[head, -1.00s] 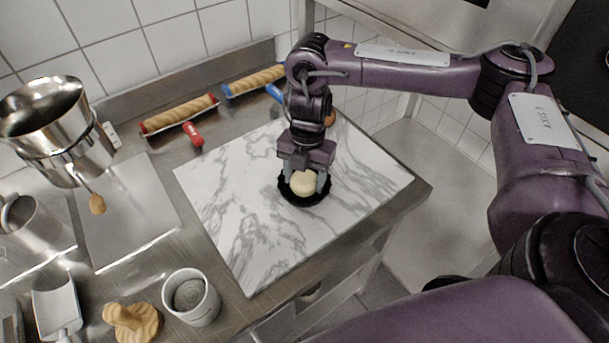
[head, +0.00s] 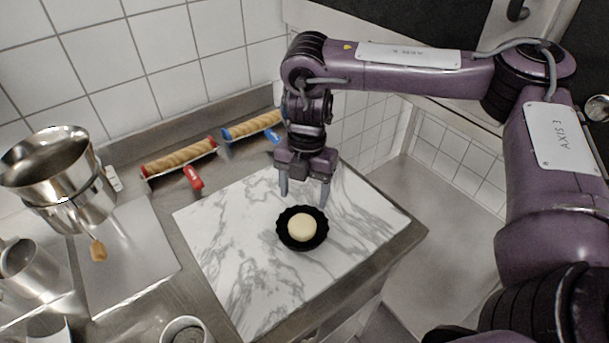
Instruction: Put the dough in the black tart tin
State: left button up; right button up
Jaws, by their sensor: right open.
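The pale round dough (head: 301,228) lies inside the black tart tin (head: 314,243), which has a fluted rim. The tin sits on the white marble board (head: 219,257). My right gripper (head: 304,198) is open and empty, its two fingers pointing down above and just behind the tin, apart from the dough. My left gripper is not in view.
Metal pots (head: 58,180) and a flat metal sheet (head: 125,250) are at left. A white cup (head: 186,331) stands at the front edge of view.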

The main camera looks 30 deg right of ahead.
jog(key=shift+w+d+r, duration=0.1)
jog(key=shift+d+r, duration=0.1)
jog(key=shift+r, duration=1.25)
